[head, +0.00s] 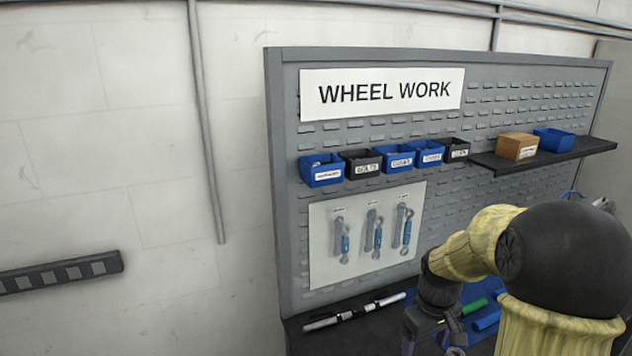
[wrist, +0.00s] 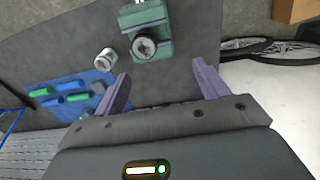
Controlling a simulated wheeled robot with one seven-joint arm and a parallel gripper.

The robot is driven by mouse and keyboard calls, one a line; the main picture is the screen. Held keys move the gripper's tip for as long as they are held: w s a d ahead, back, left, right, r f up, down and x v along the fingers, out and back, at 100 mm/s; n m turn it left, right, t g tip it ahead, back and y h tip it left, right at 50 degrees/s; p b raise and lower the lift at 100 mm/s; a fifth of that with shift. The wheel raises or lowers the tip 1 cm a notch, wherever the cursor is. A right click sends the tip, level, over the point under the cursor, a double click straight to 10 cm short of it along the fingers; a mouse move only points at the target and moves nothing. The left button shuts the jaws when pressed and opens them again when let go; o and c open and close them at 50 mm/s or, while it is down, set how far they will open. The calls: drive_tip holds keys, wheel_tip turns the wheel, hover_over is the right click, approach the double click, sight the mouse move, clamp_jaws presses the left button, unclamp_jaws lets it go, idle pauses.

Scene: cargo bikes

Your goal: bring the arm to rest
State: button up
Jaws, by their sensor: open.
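My gripper (wrist: 160,88) is open in the wrist view, its two purple fingers spread wide with nothing between them. It points over a dark grey bench top (wrist: 60,45). In the head view my yellow and black arm is bent in front of the bench at the lower right. The gripper end shows there only in part, low at the picture's bottom edge, so its fingertips are hard to make out.
A green vise (wrist: 146,35) and a small metal cylinder (wrist: 105,60) sit on the bench past the fingers. A blue tray (wrist: 62,108) holds green and blue pieces. The pegboard (head: 500,110) carries bins, a shelf (head: 545,155) and hung tools. Wheels (wrist: 268,50) lie beyond the bench.

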drive_tip(key=s+a+m+t, duration=0.2)
drive_tip(key=s+a+m, duration=0.1)
drive_tip(key=s+a, duration=0.7)
drive_tip(key=shift+s+f+m, duration=0.25)
drive_tip(key=shift+s+m, duration=0.15)
drive_tip(key=shift+s, duration=0.1)
